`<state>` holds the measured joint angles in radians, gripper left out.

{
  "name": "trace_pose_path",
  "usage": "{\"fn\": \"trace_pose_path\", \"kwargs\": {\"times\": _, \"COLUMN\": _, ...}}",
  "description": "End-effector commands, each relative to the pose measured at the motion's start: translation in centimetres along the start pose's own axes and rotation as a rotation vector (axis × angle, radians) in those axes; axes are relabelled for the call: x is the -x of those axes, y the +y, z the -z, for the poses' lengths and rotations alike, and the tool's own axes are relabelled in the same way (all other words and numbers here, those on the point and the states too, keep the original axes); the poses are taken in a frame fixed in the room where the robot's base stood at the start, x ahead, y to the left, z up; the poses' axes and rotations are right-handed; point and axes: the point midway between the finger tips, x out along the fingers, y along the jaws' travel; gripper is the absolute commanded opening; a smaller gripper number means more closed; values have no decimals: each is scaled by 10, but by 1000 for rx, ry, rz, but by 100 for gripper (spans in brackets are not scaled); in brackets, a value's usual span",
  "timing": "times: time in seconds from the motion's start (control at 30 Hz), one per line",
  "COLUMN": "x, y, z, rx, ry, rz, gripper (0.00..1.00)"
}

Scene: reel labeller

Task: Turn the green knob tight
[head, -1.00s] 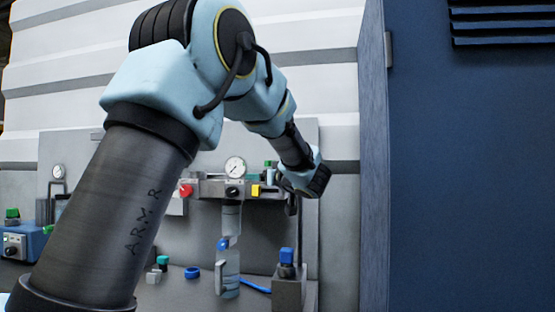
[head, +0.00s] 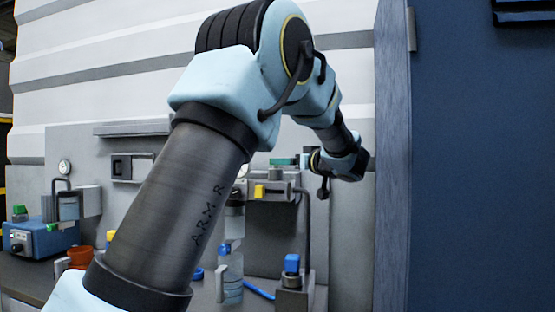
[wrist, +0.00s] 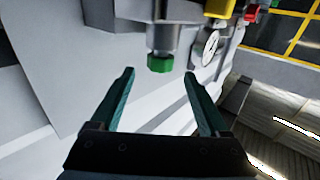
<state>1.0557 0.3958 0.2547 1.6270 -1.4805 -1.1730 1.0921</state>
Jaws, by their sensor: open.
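In the wrist view a green knob (wrist: 160,64) sits on the end of a grey cylindrical fitting, just beyond the fingertips and between them in the picture. My gripper (wrist: 159,76) is open and empty, its two teal fingers spread apart with a visible gap to the knob. In the head view my gripper end (head: 338,165) is at the right end of the panel's rail, its fingers not clear. A green piece (head: 283,161) shows on top of the rail beside it; I cannot tell whether it is the same knob.
A yellow block (wrist: 219,8) and a round gauge (wrist: 209,47) are close to the knob. A blue cabinet (head: 480,160) stands at the right. My arm hides the panel's middle.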

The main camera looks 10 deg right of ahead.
Motion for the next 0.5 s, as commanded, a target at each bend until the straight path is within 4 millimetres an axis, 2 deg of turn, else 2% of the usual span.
{"fn": "trace_pose_path", "kwargs": {"times": 0.03, "x": -11, "y": -1, "z": 2, "rx": -2, "ry": 0, "rz": 4, "gripper": 79}}
{"fn": "trace_pose_path", "kwargs": {"times": 0.2, "x": -40, "y": 0, "z": 2, "rx": -3, "ry": 1, "rz": 2, "gripper": 79}}
{"fn": "trace_pose_path", "kwargs": {"times": 0.33, "x": -56, "y": 0, "z": 2, "rx": -1, "ry": 1, "rz": 1, "gripper": 79}}
{"fn": "trace_pose_path", "kwargs": {"times": 0.5, "x": -65, "y": 0, "z": 0, "rx": -1, "ry": 0, "rz": 0, "gripper": 79}}
